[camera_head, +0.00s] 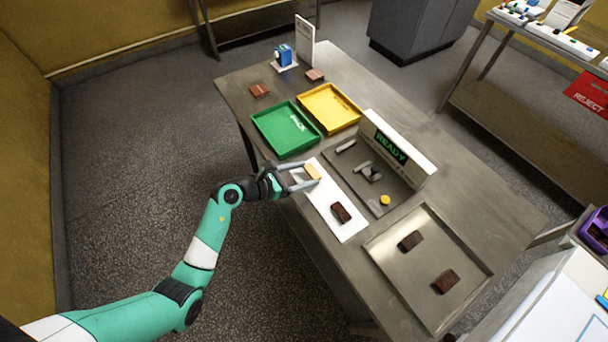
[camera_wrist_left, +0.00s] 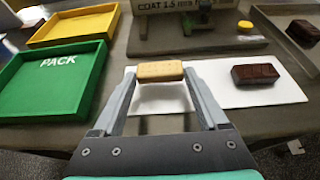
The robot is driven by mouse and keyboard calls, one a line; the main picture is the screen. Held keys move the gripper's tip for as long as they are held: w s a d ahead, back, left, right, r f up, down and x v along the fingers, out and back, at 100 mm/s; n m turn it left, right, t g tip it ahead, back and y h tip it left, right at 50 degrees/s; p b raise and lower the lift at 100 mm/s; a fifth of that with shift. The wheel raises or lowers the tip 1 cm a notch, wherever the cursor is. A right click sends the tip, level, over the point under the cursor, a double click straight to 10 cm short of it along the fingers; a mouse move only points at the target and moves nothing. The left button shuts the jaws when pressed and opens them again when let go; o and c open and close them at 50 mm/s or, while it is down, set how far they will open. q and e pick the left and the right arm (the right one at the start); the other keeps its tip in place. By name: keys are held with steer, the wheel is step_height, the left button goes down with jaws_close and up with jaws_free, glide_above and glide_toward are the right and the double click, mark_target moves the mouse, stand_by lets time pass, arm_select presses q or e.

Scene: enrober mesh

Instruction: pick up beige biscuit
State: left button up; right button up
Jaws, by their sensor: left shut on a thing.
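The beige biscuit (camera_head: 312,172) is a small tan bar over the far end of the white mat (camera_head: 351,232). In the left wrist view the biscuit (camera_wrist_left: 160,70) lies crosswise at the fingertips, with small dots on its top. My left gripper (camera_head: 311,177) is shut on it, with a finger at either side. A shadow shows on the mat below the biscuit; how far it is above the mat is hard to tell. My right gripper is not in view.
A dark brown bar (camera_head: 340,211) lies on the same mat. Green (camera_head: 270,144) and yellow (camera_head: 318,93) trays stand behind. A machine with a READY display (camera_head: 392,147) stands to the right. A metal tray (camera_head: 427,247) at the front right holds two brown bars.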

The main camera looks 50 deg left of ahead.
arm_select(q)
steer(key=s+d+r+p, duration=0.5)
steer(key=d+r+p, duration=0.2)
steer(key=d+r, duration=0.4)
steer(key=shift+s+d+p, duration=0.2)
steer(key=shift+d+p, duration=0.2)
steer(key=shift+d, duration=0.55)
steer(key=shift+a, duration=0.1)
